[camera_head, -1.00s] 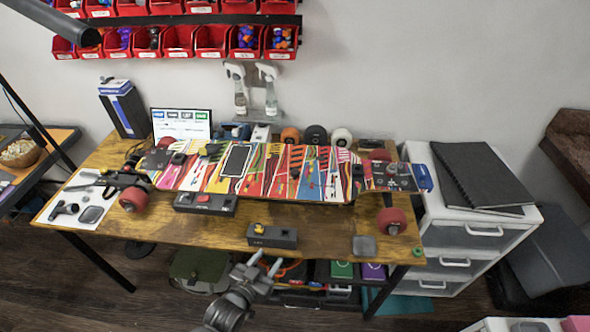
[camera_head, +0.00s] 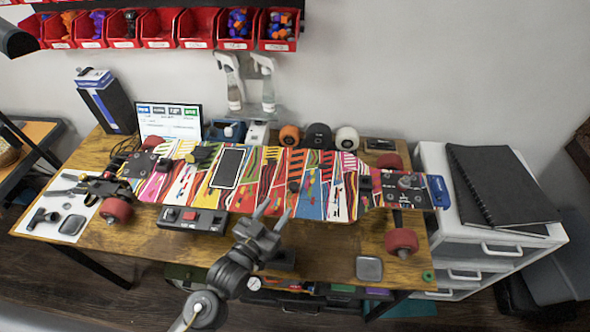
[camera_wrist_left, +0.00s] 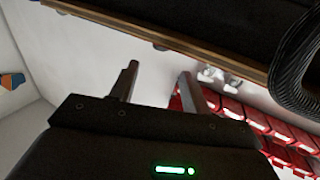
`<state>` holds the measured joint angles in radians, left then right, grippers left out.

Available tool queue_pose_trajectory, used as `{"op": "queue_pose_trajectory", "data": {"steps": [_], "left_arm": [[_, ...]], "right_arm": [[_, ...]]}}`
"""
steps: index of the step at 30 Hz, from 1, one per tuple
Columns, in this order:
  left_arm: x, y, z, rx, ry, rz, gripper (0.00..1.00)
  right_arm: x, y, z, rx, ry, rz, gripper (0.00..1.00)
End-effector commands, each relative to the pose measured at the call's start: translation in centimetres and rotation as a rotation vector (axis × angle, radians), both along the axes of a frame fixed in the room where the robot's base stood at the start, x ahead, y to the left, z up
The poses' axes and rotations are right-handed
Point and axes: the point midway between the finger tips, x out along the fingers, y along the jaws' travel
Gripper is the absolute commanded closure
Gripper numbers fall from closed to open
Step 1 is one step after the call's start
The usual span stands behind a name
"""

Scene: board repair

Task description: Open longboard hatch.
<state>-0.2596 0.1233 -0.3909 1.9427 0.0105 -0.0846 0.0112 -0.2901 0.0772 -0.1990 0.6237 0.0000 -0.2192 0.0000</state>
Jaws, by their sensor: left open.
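The longboard (camera_head: 325,195) lies across the workbench with its colourful deck facing up and red wheels at both ends. A dark rectangular panel (camera_head: 228,168) with a pale border sits left of the deck's middle; it looks like the hatch and lies flat. My left gripper (camera_head: 271,208) is open and empty at the deck's front edge, to the right of and in front of the panel. I cannot tell whether it touches the deck. The left wrist view shows its two fingers (camera_wrist_left: 158,88) apart with nothing between them. My right gripper is not in view.
A grey box with a red button (camera_head: 193,220) stands in front of the board. A small grey pad (camera_head: 369,268) lies at the front right. Spray bottles (camera_head: 232,85) and a small screen (camera_head: 170,122) are behind.

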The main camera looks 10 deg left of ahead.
Motion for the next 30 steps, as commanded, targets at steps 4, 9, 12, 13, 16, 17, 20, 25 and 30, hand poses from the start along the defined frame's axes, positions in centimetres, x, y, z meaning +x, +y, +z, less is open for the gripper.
{"op": "queue_pose_trajectory", "data": {"steps": [4, 9, 12, 13, 16, 17, 20, 25, 30], "left_arm": [[0.0, 0.2, 0.0, 0.000, 0.001, 0.006, 0.53], [1.4, -0.1, 0.2, 0.000, -0.001, 0.011, 0.53], [3.0, -0.8, 0.3, 0.000, 0.000, 0.010, 0.53], [3.6, -1.1, 0.3, 0.000, -0.001, 0.010, 0.53], [5.4, -1.9, 0.3, 0.000, 0.000, 0.008, 0.53], [5.9, -2.1, 0.2, 0.000, 0.000, 0.008, 0.53], [7.4, -2.8, 0.2, 0.000, 0.000, 0.007, 0.53], [9.3, -3.6, 0.1, 0.000, 0.001, 0.005, 0.53], [9.9, -3.9, -0.1, 0.000, 0.001, 0.005, 0.53]], "right_arm": [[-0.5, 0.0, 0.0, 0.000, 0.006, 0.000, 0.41], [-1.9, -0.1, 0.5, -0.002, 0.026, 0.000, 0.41], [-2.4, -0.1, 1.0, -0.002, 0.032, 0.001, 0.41], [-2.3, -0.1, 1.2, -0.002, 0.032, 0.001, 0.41], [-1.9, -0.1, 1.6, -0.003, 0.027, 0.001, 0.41], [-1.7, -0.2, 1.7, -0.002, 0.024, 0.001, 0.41], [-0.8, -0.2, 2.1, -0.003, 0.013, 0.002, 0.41], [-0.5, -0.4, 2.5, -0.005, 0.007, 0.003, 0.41], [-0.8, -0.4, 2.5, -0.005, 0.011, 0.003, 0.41]]}}
